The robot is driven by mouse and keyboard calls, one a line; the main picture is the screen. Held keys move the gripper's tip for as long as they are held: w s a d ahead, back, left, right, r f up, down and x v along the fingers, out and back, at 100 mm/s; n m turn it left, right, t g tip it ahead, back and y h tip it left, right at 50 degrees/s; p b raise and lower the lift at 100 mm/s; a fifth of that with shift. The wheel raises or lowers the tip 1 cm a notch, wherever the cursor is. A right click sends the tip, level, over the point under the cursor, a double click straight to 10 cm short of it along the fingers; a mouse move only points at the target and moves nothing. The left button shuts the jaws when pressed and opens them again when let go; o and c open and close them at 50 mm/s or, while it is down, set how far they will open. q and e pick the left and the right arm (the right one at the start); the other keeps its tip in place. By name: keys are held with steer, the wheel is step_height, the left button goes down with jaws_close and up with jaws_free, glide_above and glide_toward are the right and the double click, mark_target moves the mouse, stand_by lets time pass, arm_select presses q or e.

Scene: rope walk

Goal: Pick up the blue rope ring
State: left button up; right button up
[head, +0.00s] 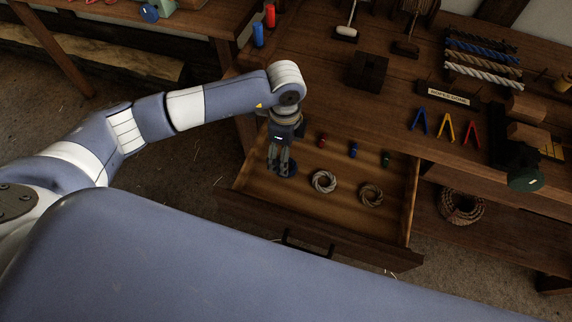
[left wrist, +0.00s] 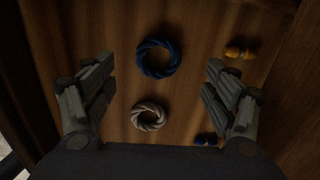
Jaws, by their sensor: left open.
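The blue rope ring (head: 291,173) lies in the left part of the open drawer (head: 245,187), partly hidden behind my left gripper (head: 279,166) in the head view. That gripper points down over it with its fingers spread. In the left wrist view, the blue ring (left wrist: 141,62) lies flat on the wood between the two open fingers (left wrist: 160,75), toward the fingertip side, and nothing is held. A whitish rope ring (head: 316,182) lies to its right, and it also shows in the left wrist view (left wrist: 137,112). My right gripper is not in view.
A brown rope ring (head: 364,197) lies farther right in the drawer. Small red (head: 322,141), blue (head: 353,150) and green (head: 387,160) pieces lie along its back. A yellow piece (left wrist: 240,51) shows in the left wrist view. The bench (head: 335,100) stands behind the drawer.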

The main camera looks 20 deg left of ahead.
arm_select(q)
step_height(320, 180, down, 6)
steer(key=shift+s+d+r+p, duration=0.1)
steer(key=shift+d+p, duration=0.05)
steer(key=shift+p, duration=0.35)
steer(key=shift+c, duration=0.5)
steer(key=c, duration=0.8)
